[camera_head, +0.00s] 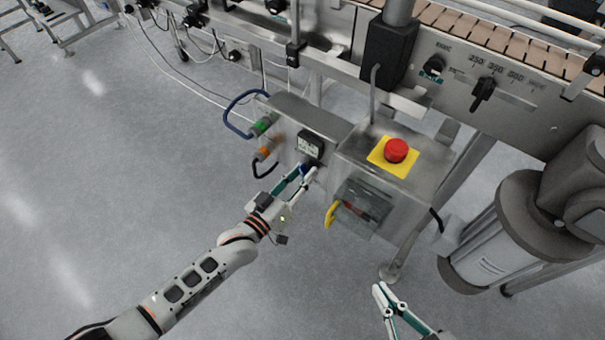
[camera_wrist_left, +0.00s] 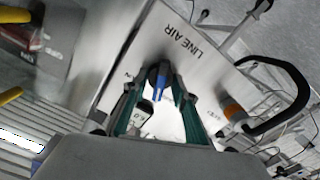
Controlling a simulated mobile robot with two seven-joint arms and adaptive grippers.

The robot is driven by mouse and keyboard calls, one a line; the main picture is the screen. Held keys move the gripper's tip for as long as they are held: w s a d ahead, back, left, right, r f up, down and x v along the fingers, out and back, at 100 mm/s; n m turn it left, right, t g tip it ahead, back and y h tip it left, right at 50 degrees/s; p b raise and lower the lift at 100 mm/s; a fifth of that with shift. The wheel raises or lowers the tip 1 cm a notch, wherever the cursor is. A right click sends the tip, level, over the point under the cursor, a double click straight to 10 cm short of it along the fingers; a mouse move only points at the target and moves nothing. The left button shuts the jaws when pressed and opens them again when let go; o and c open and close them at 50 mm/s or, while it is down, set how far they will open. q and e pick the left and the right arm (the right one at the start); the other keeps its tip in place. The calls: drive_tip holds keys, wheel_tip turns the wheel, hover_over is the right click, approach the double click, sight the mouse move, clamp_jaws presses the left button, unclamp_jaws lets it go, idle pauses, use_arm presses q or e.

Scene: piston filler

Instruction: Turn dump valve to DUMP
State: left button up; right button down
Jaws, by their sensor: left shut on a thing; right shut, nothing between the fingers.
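A blue valve handle (camera_head: 304,169) sits on the front of a steel panel box (camera_head: 285,112), just below a small dark gauge (camera_head: 309,146). It also shows in the left wrist view (camera_wrist_left: 160,78), below the printed words LINE AIR. My left gripper (camera_head: 306,172) reaches the panel from the front, its green-sided fingers closed on the blue handle. The fingers hide much of the handle, and I cannot read its position or a DUMP mark. My right gripper (camera_head: 381,292) is shut and empty, low in the head view, apart from the panel.
Green (camera_head: 261,126) and orange (camera_head: 264,152) hose fittings are left of the gripper. A red emergency button (camera_head: 396,150) on a yellow plate and a grey locked-over box (camera_head: 362,208) are to the right. A large motor (camera_head: 495,235) stands at right.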

use_arm(q)
drive_tip(key=shift+a+f+n, duration=0.1)
drive_tip(key=shift+n, duration=2.1)
drive_tip(key=o, duration=1.1)
drive_tip(key=v, duration=1.2)
